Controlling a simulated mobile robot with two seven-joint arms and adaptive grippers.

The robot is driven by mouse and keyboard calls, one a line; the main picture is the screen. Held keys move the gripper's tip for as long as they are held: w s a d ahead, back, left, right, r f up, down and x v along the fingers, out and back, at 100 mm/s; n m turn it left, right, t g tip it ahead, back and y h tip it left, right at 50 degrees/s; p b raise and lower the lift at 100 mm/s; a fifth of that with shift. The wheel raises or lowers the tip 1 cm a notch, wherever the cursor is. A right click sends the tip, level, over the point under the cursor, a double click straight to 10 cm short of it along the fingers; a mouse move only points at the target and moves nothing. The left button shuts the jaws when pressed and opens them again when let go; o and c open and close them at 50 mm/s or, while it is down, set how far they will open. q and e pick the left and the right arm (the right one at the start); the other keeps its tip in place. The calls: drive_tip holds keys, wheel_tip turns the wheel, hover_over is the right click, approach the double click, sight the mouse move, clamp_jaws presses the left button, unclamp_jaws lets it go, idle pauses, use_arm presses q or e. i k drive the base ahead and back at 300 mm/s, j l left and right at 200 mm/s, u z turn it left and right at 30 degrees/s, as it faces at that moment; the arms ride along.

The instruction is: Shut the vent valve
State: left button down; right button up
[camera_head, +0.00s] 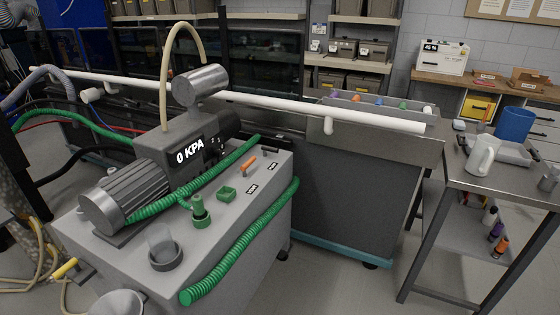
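A grey pump cart (236,250) stands in the left half, with a finned motor (128,195) and a display reading 0 KPA (190,150). A small orange lever (248,165) sits on the cart's top near two small dark labels that I cannot read. It looks like a valve handle, lying slanted; I cannot tell whether it is the vent valve or whether it is open or shut. Neither of my grippers is in view.
Green ribbed hoses (240,246) run over the cart. A long white pipe (300,106) crosses behind it. A steel table (515,185) at right holds a white jug (482,154) and a blue container (514,124). Floor between cart and table is clear.

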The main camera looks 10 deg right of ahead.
sight(246, 166)
drive_tip(key=i+l, duration=0.3)
drive_tip(key=i, duration=0.2)
drive_tip(key=i+l+u, duration=0.1)
drive_tip(key=i+l, duration=0.2)
drive_tip(key=i, duration=0.2)
drive_tip(key=u, duration=1.1)
